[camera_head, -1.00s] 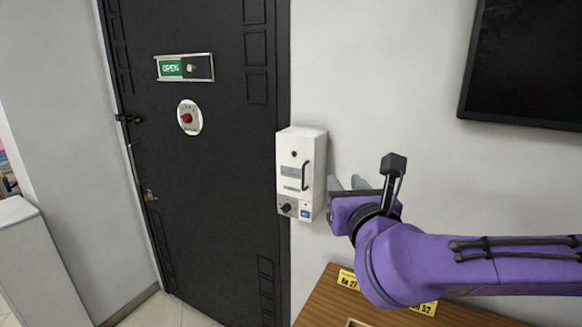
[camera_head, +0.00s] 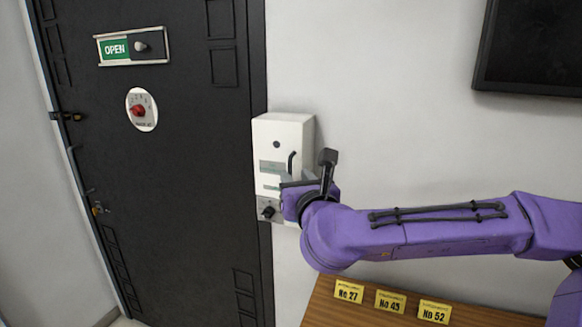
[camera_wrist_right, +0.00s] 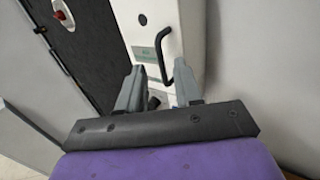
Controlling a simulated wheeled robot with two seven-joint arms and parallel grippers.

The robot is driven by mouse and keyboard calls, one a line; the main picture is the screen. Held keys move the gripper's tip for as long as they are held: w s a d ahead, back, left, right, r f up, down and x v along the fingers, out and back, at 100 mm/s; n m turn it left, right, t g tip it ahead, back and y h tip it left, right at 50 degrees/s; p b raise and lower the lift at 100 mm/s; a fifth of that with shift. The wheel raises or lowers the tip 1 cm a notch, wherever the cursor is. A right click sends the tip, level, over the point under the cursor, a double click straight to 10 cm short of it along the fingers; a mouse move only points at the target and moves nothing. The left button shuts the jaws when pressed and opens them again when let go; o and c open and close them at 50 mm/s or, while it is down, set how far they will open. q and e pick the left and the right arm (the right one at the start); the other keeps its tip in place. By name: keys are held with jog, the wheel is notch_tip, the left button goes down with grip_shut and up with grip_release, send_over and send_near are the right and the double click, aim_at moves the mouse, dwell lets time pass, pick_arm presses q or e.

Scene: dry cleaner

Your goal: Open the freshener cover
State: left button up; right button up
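The freshener is a white box (camera_head: 283,132) on the wall just right of the dark door. Its cover (camera_wrist_right: 150,22) has a black curved handle (camera_head: 291,161) on the right side of its front. The handle also shows in the wrist view (camera_wrist_right: 162,58). My right gripper (camera_head: 285,180) is in front of the box's lower part and hides some of it. In the wrist view the right gripper (camera_wrist_right: 159,77) has its two grey fingers apart. The handle's lower end reaches toward the gap between them. I cannot tell whether they touch it. The cover looks closed. My left gripper is not in view.
The dark door (camera_head: 150,190) has an OPEN sign (camera_head: 132,46) and a red dial (camera_head: 140,110). A wooden counter (camera_head: 330,312) with yellow number cards (camera_head: 390,301) lies below my right arm. A black screen (camera_head: 535,50) hangs at upper right. The wall between is bare.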

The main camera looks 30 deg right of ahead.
aim_at(290, 169)
jog(key=p+x, duration=0.1)
jog(key=x, duration=0.3)
jog(key=shift+w+d, duration=0.15)
jog(key=shift+w, duration=0.15)
grip_shut()
dwell(1.1)
